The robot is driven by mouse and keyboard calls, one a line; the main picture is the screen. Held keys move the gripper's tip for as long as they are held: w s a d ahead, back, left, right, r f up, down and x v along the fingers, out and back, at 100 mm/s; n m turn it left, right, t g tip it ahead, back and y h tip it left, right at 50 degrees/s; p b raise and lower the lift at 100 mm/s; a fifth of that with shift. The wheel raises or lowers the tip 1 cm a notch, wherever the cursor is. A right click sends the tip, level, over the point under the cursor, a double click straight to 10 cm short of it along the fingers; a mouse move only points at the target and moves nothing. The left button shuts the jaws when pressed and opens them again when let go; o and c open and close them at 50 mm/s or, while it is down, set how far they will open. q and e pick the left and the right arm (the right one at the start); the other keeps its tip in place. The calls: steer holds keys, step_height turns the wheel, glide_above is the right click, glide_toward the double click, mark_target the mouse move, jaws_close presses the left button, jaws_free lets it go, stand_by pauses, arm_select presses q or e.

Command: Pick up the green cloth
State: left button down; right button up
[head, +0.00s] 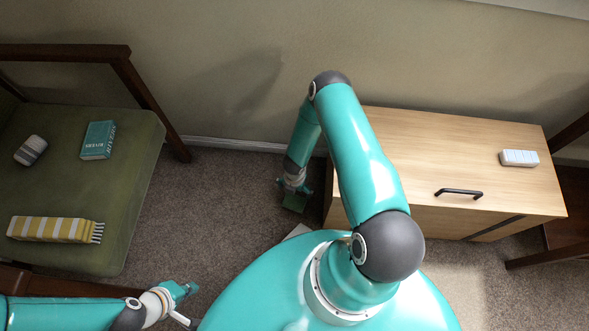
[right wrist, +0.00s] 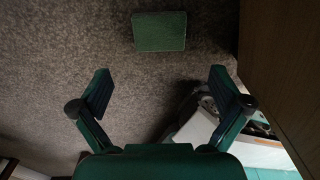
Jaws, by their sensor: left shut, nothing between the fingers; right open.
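The green cloth (head: 295,202) is a small dark green folded rectangle on the carpet, beside the left end of the wooden cabinet. In the right wrist view the cloth (right wrist: 160,31) lies flat at the top middle, beyond the fingertips. My right gripper (head: 294,187) points down above the cloth and partly hides it in the head view. In the right wrist view the right gripper (right wrist: 160,88) is open, its fingers wide apart with nothing between them. My left gripper (head: 185,290) is shut and empty at the lower left, far from the cloth.
The wooden cabinet (head: 440,155) with a dark handle (head: 459,192) stands close to the right arm; a white box (head: 519,158) lies on it.

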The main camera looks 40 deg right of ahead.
step_height(320, 180, down, 7)
steer(key=shift+f+b, duration=0.2)
steer(key=shift+b, duration=1)
step_height(320, 180, down, 5)
steer(key=b, duration=0.3)
steer(key=shift+a, duration=0.1)
steer(key=c, duration=0.6)
